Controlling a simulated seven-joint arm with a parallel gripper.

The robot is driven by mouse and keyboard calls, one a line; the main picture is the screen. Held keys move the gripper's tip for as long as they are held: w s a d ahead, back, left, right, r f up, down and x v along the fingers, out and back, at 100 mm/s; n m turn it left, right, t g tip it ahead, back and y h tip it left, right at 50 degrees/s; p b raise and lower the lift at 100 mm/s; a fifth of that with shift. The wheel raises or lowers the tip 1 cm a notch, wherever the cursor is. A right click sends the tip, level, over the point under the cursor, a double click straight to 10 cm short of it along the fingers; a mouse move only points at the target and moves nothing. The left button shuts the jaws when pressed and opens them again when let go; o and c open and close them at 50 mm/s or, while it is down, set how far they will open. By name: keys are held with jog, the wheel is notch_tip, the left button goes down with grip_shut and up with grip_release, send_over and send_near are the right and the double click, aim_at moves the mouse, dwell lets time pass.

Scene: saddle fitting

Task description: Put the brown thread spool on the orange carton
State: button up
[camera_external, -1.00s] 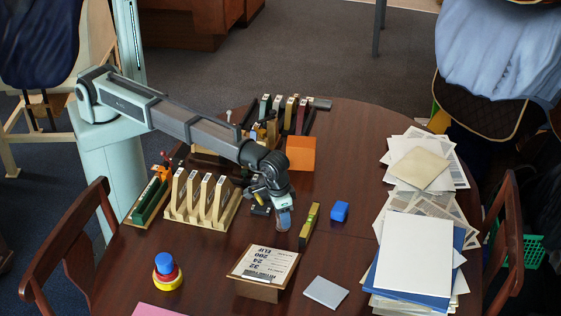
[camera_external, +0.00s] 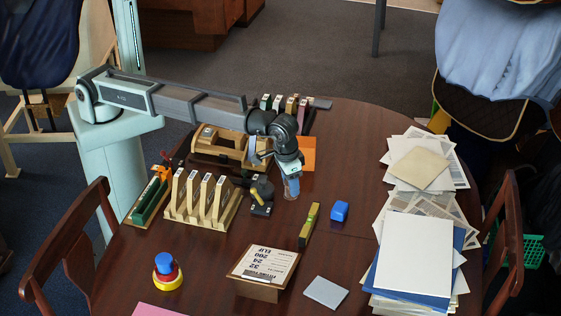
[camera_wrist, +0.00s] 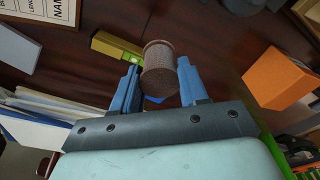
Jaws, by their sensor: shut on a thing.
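The brown thread spool (camera_wrist: 159,72) is between the two blue fingers of my gripper (camera_wrist: 157,84) in the wrist view, and the gripper is shut on it. In the external view my gripper (camera_external: 291,188) points down over the table, and its fingers mostly hide the spool. The orange carton (camera_external: 309,153) stands behind my gripper in that view, partly covered by my wrist. The carton also shows at the right of the wrist view (camera_wrist: 277,78), apart from the spool.
A wooden rack with upright slats (camera_external: 203,203) and a dark clamp-like object (camera_external: 261,193) stand left of my gripper. A yellow-green level (camera_external: 309,224) and a blue block (camera_external: 339,211) lie in front. Papers (camera_external: 415,250) cover the right side.

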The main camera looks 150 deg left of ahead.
jog(key=s+a+r+n, duration=0.2)
jog(key=s+a+r, duration=0.2)
jog(key=s+a, duration=0.55)
jog(key=s+a+r+n, duration=0.1)
jog(key=s+a+r, duration=0.4)
jog(key=s+a, duration=0.45)
jog(key=m, duration=0.5)
send_over(303, 141)
jog(key=shift+d+f, duration=0.15)
jog(key=shift+f, duration=2.15)
jog(key=shift+d+f, duration=0.1)
jog(key=shift+f, duration=2.15)
jog(key=o, duration=1.1)
jog(key=shift+f, duration=0.1)
jog(key=shift+c, duration=0.2)
